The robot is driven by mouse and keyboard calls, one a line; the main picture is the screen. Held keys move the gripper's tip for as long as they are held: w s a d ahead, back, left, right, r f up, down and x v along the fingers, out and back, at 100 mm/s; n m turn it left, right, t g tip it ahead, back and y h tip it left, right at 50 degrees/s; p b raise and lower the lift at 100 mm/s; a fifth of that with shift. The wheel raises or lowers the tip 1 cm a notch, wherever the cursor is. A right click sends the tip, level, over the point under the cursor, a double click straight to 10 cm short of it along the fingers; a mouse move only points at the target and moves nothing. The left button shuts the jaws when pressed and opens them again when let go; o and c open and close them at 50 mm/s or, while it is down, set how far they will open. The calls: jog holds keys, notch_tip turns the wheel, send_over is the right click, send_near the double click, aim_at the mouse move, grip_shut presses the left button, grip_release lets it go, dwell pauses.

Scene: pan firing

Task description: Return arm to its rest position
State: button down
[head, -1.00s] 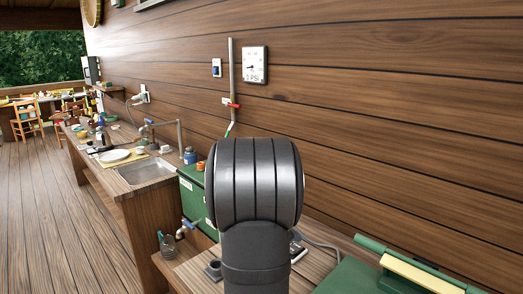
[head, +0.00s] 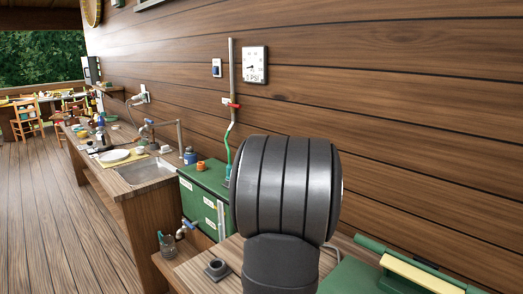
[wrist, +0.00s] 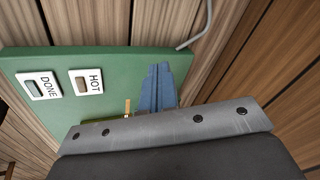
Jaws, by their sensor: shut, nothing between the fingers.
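My gripper (wrist: 157,88) shows in the wrist view as blue-grey fingers pressed together, rising from behind a grey bolted bar that is part of my wrist. It is shut and empty. The fingers appear in front of a green panel (wrist: 110,65) labelled DONE and HOT; whether they touch it I cannot tell. In the head view my arm's dark rounded link fills the lower middle, and the gripper itself is hidden or out of view.
A green box (head: 205,200) with an orange-topped knob stands left of my arm, next to a sink (head: 148,170) on a wooden counter. A green lid with a yellow handle (head: 423,275) lies at lower right. The plank wall (head: 400,120) runs close behind.

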jog(key=shift+w+d+r+m+t+y, duration=0.15)
jog(key=shift+r+m+t+y, duration=0.1)
jog(key=shift+r+m+y, duration=0.55)
jog(key=shift+w+d+r+m+t+y, duration=0.15)
jog(key=shift+r+m+t+y, duration=0.25)
jog(key=shift+r, duration=0.6)
jog(key=shift+w+r+m+t+y, duration=0.15)
jog(key=shift+r+m+y, duration=0.5)
jog(key=shift+r, duration=0.25)
